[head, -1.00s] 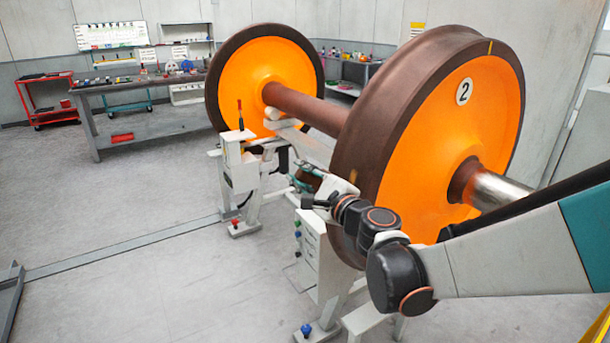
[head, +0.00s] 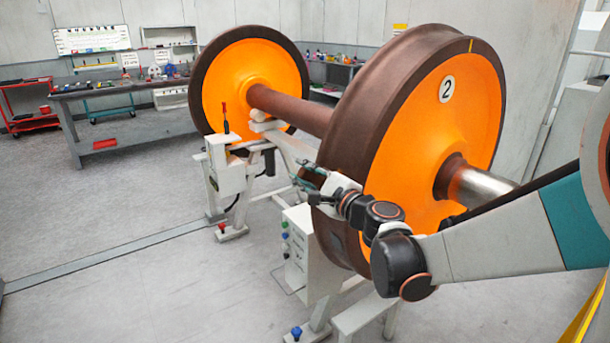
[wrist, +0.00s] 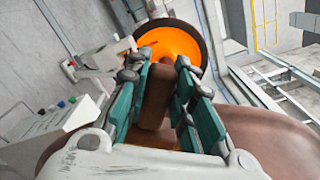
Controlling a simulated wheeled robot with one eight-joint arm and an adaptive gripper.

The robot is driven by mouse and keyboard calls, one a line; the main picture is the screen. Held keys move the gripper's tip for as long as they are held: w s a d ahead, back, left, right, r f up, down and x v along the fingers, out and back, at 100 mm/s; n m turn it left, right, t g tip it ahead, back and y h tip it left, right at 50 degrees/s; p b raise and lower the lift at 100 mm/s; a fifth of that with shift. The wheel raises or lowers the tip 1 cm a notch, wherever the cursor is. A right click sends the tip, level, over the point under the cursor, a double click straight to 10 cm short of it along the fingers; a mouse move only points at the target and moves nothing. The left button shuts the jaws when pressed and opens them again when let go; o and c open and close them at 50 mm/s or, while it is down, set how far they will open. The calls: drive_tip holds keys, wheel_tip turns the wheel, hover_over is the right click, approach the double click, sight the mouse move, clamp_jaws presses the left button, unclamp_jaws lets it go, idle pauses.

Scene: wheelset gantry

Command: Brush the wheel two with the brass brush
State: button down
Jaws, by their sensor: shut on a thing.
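Wheel two (head: 425,150) is the near wheel, with an orange face, a "2" plate and a brown rim. Its brown tread also fills the lower right of the wrist view (wrist: 270,135). My gripper (head: 308,186) is at the tread's left side in the head view. In the wrist view my gripper (wrist: 165,90) has its teal fingers shut on a brown block, which I take for the brass brush (wrist: 155,98). Its bristles are hidden, so I cannot tell whether they touch the tread.
The axle (head: 290,107) runs to the far orange wheel (head: 255,82). A white stand with a red-tipped lever (head: 224,160) and a control box with coloured buttons (head: 300,250) stand near my gripper. A workbench (head: 125,110) is at the back left. The left floor is mostly clear.

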drive_tip(key=shift+w+d+f, duration=0.15)
drive_tip(key=shift+w+d, duration=0.15)
drive_tip(key=shift+d, duration=0.1)
idle(0.5)
drive_tip(key=shift+w+d+r+p, duration=0.2)
drive_tip(key=shift+r+p, duration=0.5)
drive_tip(key=shift+r, duration=0.3)
drive_tip(key=shift+w+d+r+p, duration=0.15)
drive_tip(key=shift+r+p, duration=0.5)
drive_tip(key=shift+r, duration=0.35)
drive_tip(key=shift+d+f, duration=0.1)
drive_tip(key=shift+f, duration=0.15)
drive_tip(key=shift+s+a+f+b, duration=0.15)
drive_tip(key=shift+a+f+b, duration=0.05)
drive_tip(key=shift+f+b, duration=0.7)
drive_tip(key=shift+s+a+f+b, duration=0.15)
drive_tip(key=shift+f+b, duration=0.6)
drive_tip(key=shift+f, duration=0.2)
drive_tip(key=shift+r, duration=0.1)
